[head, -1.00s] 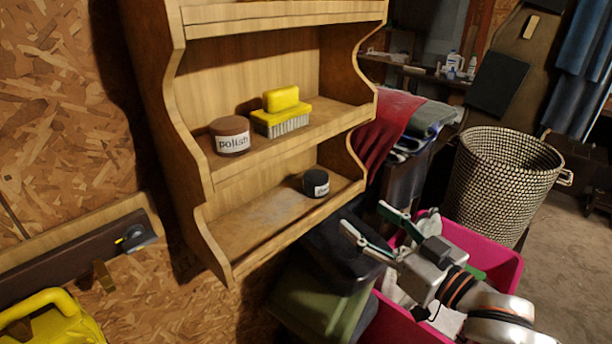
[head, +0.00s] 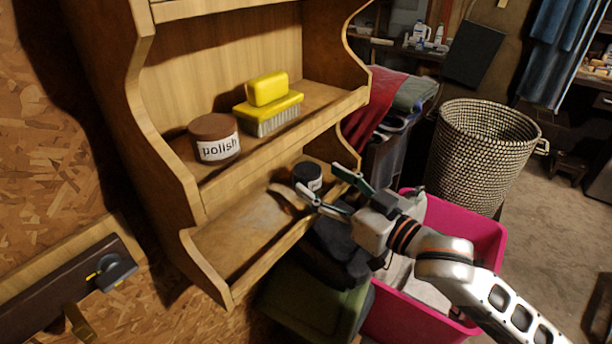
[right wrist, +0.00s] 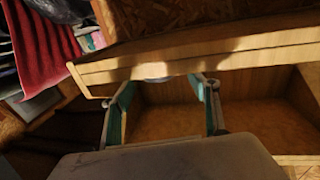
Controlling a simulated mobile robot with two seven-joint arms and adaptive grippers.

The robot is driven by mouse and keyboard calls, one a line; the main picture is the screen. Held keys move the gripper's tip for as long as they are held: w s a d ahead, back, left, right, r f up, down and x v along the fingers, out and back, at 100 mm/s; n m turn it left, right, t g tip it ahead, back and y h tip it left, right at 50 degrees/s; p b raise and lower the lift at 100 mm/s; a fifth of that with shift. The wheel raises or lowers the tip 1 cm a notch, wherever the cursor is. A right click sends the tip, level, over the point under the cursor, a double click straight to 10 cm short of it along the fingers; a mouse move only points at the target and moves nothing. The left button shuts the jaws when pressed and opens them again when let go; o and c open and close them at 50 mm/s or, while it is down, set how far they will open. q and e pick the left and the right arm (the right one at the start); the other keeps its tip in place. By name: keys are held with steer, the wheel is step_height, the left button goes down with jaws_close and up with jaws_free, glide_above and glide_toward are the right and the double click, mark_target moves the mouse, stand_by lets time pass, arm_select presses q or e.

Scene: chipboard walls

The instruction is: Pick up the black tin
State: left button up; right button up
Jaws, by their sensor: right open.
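The black tin (head: 307,175) stands upright on the lower shelf of the wooden unit, near its right end, with part of a pale label showing. My right gripper (head: 318,178) is open and empty, its two fingers spread and pointing at the tin from the front right. In the head view the fingertips overlap the tin's near side; I cannot tell whether they touch it. In the right wrist view the open fingers (right wrist: 165,92) show under a wooden shelf edge; a small greyish shape between them is too hidden to name. My left gripper is not in view.
The upper shelf board (head: 330,110) passes close above the tin. On it are a brown polish tin (head: 213,130) and a yellow brush (head: 268,108) with a yellow block on top. A pink crate (head: 485,235) and a woven basket (head: 480,160) stand to the right.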

mark_target(317, 176)
steer(key=x, duration=0.5)
steer(key=shift+w+a+r, duration=0.1)
steer(key=shift+w+r, duration=0.05)
steer(key=shift+r, duration=0.05)
steer(key=c, duration=1.3)
